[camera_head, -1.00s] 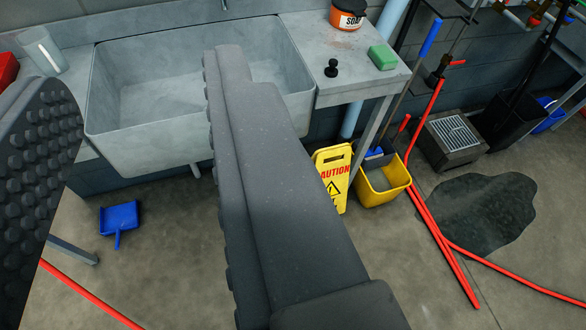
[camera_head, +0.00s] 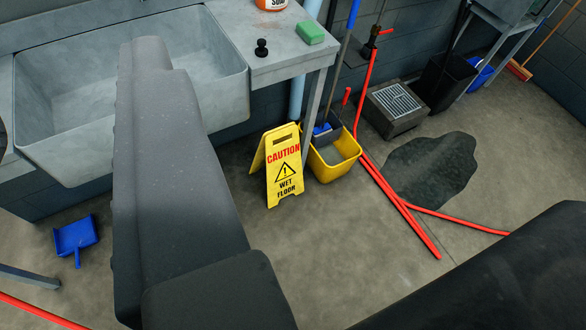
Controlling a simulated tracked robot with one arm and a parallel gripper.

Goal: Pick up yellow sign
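The yellow sign (camera_head: 285,172) stands on the floor right of centre, tilted slightly in the picture, with "CAUTION WET FLOOR" and a warning triangle on its front. It looks like a folding A-frame with its legs spread. My gripper (camera_head: 75,95) is open, with a clear gap between its fingers. One large dark finger fills the view left of the sign; only a sliver of the other shows at the left edge. The sign is outside the gap, to the right and farther away. Nothing is seen held. The sign's front is unobstructed.
Red hoses (camera_head: 405,215) and a dark puddle (camera_head: 433,170) lie to the right. A blue dustpan (camera_head: 76,237) is at left. A dark part of mine covers the lower right.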

